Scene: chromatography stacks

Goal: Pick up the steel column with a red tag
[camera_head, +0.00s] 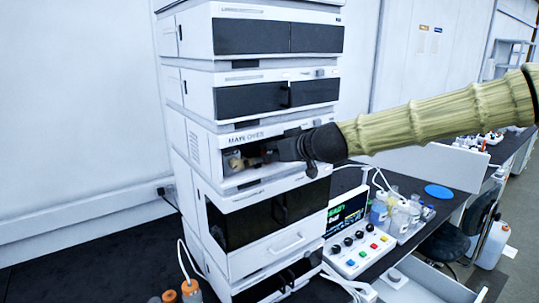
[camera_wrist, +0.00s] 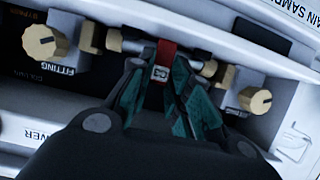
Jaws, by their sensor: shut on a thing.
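The steel column (camera_wrist: 133,46) lies across the open bay of the stack module, between two brass fittings, in the wrist view. Its red tag (camera_wrist: 166,52) hangs at its middle, with a small pale label at its lower end. My gripper (camera_wrist: 166,75) reaches into the bay, and its teal fingers are shut on the column around the red tag. In the head view my gripper (camera_head: 268,152) is inside the bay of the middle module (camera_head: 205,145). The column is mostly hidden there by the gripper and the bay's shadow.
A left brass knob (camera_wrist: 40,41) and a right brass knob (camera_wrist: 260,101) flank the column closely. The bay's white frame surrounds my gripper. A control box (camera_head: 355,250) and several bottles stand right of the stack.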

